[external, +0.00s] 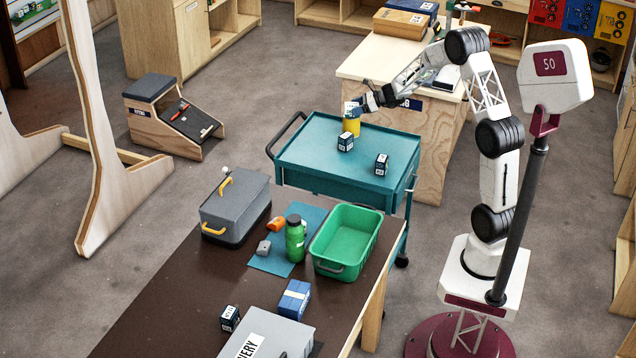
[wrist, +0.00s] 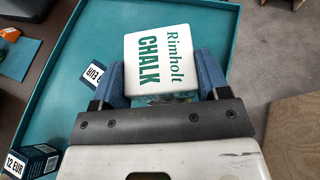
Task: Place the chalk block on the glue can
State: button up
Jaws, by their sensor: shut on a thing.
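The white chalk block (wrist: 152,62), marked "Rimholt CHALK" in green, sits between the blue fingers of my gripper (wrist: 160,80) in the wrist view. My gripper (external: 357,105) is shut on it. In the external view the small pale chalk block (external: 350,108) is right above a yellow can (external: 351,127), which appears to be the glue can, on the teal cart. The block looks to be at the can's top, but I cannot tell whether they touch. In the wrist view the can is hidden behind the block and gripper.
Two dark price-labelled boxes, one near the can (external: 345,143) and one further right (external: 381,164), stand on the teal cart (external: 310,147). A wooden workbench (external: 362,66) is behind the cart. A brown table (external: 165,305) with a green bin (external: 346,243) is in front.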

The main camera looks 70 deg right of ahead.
jog(key=shift+f, duration=0.15)
jog(key=o, duration=0.9)
jog(key=shift+r, duration=0.2)
jog(key=v, duration=1.2)
jog(key=shift+d, duration=0.1)
